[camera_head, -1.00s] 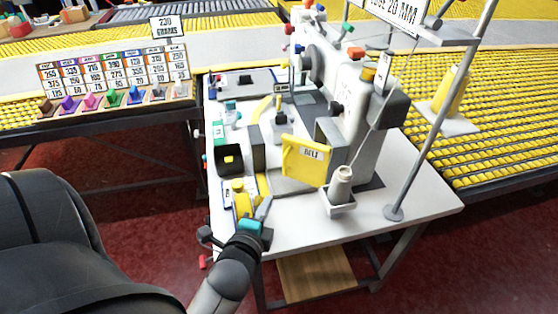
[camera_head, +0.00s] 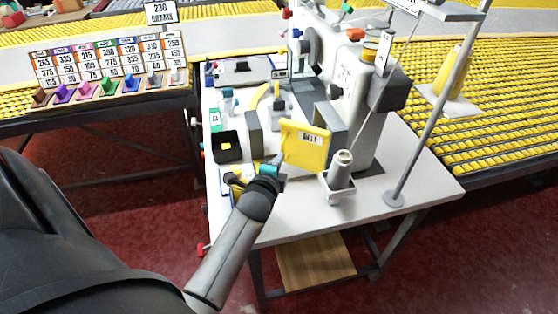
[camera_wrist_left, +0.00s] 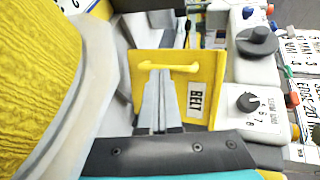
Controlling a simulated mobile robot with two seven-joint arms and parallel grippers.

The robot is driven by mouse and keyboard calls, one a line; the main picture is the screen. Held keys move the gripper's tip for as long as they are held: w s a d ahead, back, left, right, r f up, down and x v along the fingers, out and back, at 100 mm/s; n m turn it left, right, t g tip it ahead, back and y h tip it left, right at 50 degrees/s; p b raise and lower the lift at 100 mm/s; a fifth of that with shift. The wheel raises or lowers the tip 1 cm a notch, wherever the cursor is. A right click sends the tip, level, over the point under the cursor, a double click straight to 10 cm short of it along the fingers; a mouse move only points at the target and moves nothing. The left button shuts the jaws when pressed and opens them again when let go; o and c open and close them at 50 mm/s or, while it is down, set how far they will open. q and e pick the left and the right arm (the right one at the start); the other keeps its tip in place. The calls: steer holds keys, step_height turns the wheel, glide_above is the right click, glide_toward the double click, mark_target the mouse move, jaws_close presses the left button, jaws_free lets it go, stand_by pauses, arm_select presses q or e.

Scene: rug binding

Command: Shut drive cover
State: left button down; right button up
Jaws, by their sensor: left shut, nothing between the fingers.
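The drive cover is a yellow panel labelled BELT (camera_head: 304,146), standing swung out from the side of the grey and white sewing machine (camera_head: 366,120) in the head view. In the left wrist view the yellow cover (camera_wrist_left: 207,72) shows a yellow bar handle across its face. My left gripper (camera_head: 277,168) is at the cover's lower left side, fingers pointing toward it. In the wrist view its fingers (camera_wrist_left: 158,105) are shut and empty, in front of the cover just below the handle. I cannot tell whether they touch it. My right gripper is not in view.
A thread cone (camera_head: 342,170) stands in a holder right of the cover, near a metal pole (camera_head: 436,108). A black tray (camera_head: 227,147) and small parts lie on the white table's left side. The front right tabletop (camera_head: 300,215) is clear.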

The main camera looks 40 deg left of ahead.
mark_target(289, 133)
arm_select(q)
steer(key=shift+w+a, duration=0.1)
steer(key=shift+w, duration=0.15)
stand_by(0.3)
steer(key=shift+w+a+m+t+h, duration=0.1)
steer(key=shift+w+a+m+h, duration=0.4)
steer(key=shift+w, duration=1.2)
steer(key=shift+w+a+m+t+h, duration=0.15)
steer(key=shift+w+a, duration=0.7)
steer(key=shift+w, duration=0.9)
steer(key=shift+w+a+m+t+h, duration=0.15)
steer(key=shift+w+a+h, duration=0.35)
steer(key=shift+w, duration=1.2)
steer(key=shift+w+a, duration=0.1)
steer(key=shift+a, duration=0.05)
